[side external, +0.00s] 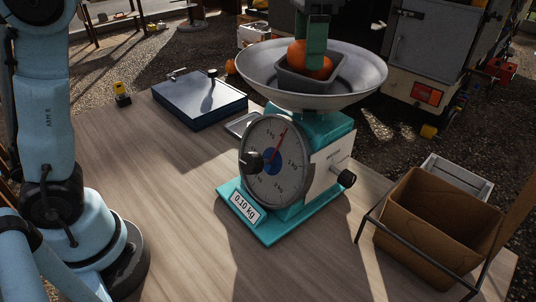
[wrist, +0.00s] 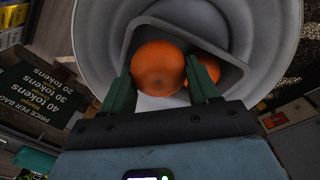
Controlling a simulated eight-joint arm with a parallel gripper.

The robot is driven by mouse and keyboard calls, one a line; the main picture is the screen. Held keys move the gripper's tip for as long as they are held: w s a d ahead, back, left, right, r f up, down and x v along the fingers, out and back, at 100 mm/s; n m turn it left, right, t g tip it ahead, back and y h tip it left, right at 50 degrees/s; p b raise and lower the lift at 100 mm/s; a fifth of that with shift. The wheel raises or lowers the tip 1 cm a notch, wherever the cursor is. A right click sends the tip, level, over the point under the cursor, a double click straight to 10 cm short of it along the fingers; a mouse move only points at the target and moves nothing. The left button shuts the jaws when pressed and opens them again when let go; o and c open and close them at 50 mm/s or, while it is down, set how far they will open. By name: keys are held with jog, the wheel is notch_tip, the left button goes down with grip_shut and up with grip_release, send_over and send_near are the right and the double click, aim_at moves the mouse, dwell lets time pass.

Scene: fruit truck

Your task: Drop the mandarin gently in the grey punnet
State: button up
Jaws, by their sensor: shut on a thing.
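My gripper (wrist: 158,76) is shut on an orange mandarin (wrist: 157,66), which sits between its two green fingers in the wrist view. In the side view my gripper (side external: 315,48) reaches down over the scale pan, and the held mandarin (side external: 296,52) shows at the mouth of the grey punnet (side external: 293,80). The punnet stands in the pan, and its rim also shows in the wrist view (wrist: 232,72). A second mandarin (wrist: 211,68) lies in the punnet beside the right finger. I cannot tell whether the held mandarin touches the punnet floor.
The metal pan (side external: 258,66) tops a teal scale (side external: 318,130) with a dial and a 0.10 kg label (side external: 245,207). A blue flat box (side external: 200,100) lies behind left. A brown crate (side external: 428,212) is at right. The wooden table (side external: 165,190) is clear at front left.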

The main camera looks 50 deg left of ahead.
jog(key=o, duration=1.2)
jog(key=shift+o, duration=0.2)
jog(key=shift+r, duration=0.1)
